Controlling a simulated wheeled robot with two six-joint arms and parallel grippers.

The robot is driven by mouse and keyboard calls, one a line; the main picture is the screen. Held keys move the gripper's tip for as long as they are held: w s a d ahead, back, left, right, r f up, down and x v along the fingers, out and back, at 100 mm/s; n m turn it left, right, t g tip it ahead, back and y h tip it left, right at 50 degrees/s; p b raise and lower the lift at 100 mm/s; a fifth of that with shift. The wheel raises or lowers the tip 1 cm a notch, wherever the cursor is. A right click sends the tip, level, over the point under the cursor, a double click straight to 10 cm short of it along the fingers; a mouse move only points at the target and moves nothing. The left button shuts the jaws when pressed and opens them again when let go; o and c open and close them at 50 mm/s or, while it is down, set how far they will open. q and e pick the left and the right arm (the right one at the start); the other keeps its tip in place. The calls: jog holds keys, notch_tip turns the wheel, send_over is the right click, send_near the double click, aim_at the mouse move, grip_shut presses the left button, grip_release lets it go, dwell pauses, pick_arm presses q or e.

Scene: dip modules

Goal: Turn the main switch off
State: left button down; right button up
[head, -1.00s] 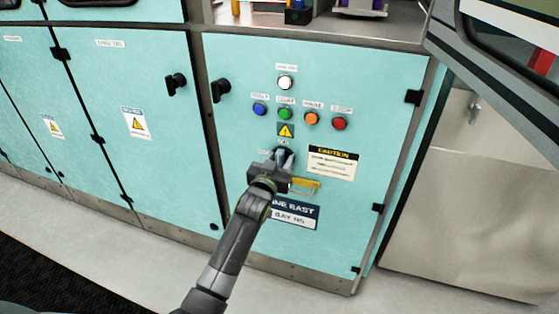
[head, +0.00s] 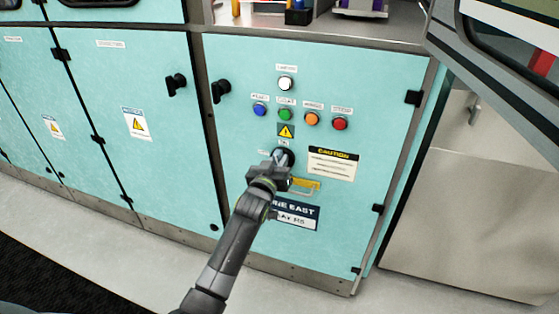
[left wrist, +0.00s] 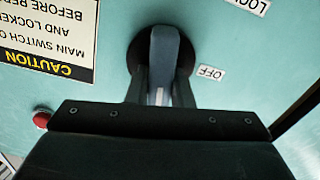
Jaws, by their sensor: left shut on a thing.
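The main switch (head: 284,156) is a grey lever on a round dark base, on the teal cabinet door below a yellow warning triangle. In the left wrist view the lever (left wrist: 164,48) stands upright in the picture, with its lower part between my fingers. A label reading OFF (left wrist: 211,73) sits beside the base there. My left gripper (head: 277,166) is at the switch from below in the head view, shut on the lever; its fingers (left wrist: 163,90) cover part of the base. The lever's exact angle is hard to read in the head view. My right gripper is not in view.
A caution plate (head: 333,164) is right of the switch. A yellow padlock-like piece (head: 306,185) and a dark nameplate (head: 298,212) lie below it. Above are a white button (head: 286,83) and blue, green, orange and red buttons (head: 340,124). A black door handle (head: 220,91) sticks out.

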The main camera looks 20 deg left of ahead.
pick_arm(q)
jog(key=n, duration=0.3)
jog(key=shift+a+f+n, duration=0.1)
jog(key=shift+a+n, duration=0.1)
jog(key=shift+n, duration=1.1)
jog(key=n, duration=0.2)
jog(key=shift+a+f+n+b, duration=0.15)
jog(key=shift+f+n+b, duration=0.05)
jog(key=shift+n+b, duration=0.2)
jog(key=shift+n, duration=0.8)
jog(key=n, duration=0.3)
jog(key=shift+a+f+b, duration=0.1)
jog(key=shift+f+b, duration=0.1)
jog(key=shift+b, duration=0.1)
jog(key=shift+f+n, duration=0.1)
jog(key=shift+n, duration=1.1)
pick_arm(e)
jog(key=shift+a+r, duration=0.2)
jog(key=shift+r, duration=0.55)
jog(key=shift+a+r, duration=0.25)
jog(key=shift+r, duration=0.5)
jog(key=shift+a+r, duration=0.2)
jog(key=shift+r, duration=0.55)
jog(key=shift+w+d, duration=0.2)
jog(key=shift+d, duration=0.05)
